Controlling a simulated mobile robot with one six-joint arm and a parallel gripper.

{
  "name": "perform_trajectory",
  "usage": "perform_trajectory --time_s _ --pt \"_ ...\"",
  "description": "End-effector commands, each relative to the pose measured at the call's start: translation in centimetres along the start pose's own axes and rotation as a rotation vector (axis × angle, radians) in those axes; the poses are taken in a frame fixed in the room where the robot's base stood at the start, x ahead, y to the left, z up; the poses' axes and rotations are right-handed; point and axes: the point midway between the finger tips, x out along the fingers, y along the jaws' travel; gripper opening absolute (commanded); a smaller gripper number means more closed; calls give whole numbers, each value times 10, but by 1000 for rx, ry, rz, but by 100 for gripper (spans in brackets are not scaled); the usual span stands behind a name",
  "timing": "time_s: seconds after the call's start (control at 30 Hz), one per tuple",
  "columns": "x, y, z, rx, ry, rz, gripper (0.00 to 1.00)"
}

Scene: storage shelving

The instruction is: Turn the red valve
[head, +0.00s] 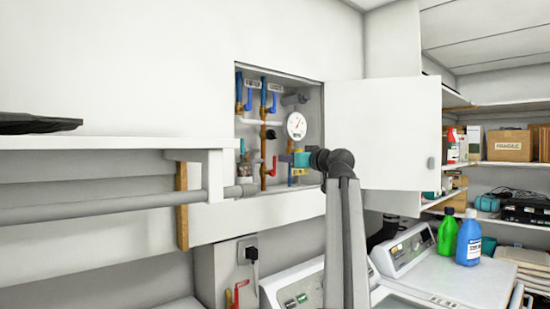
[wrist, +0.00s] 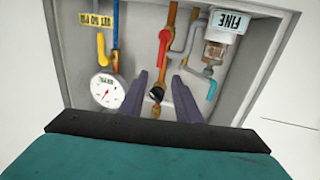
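The red valve handle (head: 275,164) sits on a copper pipe inside the open wall cabinet, low and near the middle. In the wrist view, which shows the cabinet upside down, the red handle (wrist: 163,46) lies just beyond my fingertips. My gripper (head: 284,158) reaches into the cabinet from the right, close to the handle. In the wrist view my gripper (wrist: 157,77) has its two dark fingers apart, with pipe and a black knob seen in the gap. The handle appears beyond the fingers, not clasped; whether a finger touches it I cannot tell.
The cabinet also holds a round gauge (head: 296,126), blue handles (head: 248,100) and a yellow handle (wrist: 101,47). The cabinet door (head: 385,133) stands open at right. A shelf (head: 95,142) and a grey rail (head: 110,207) project at left. Machines with bottles stand below right.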

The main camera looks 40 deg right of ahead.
Motion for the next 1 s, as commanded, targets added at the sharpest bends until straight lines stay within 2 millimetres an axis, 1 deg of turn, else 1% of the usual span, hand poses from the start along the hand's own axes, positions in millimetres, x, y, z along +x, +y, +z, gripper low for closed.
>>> perform_trajectory --time_s 0.03,0.1,0.6,0.8,1.0 --pt "8 1 -2 1 -2 -1 30" --pt "18 1 -2 1 -2 -2 30" --pt "89 1 -2 0 -2 0 30" --pt "107 1 -1 0 -1 1 30" --pt "112 1 0 0 -1 2 30"
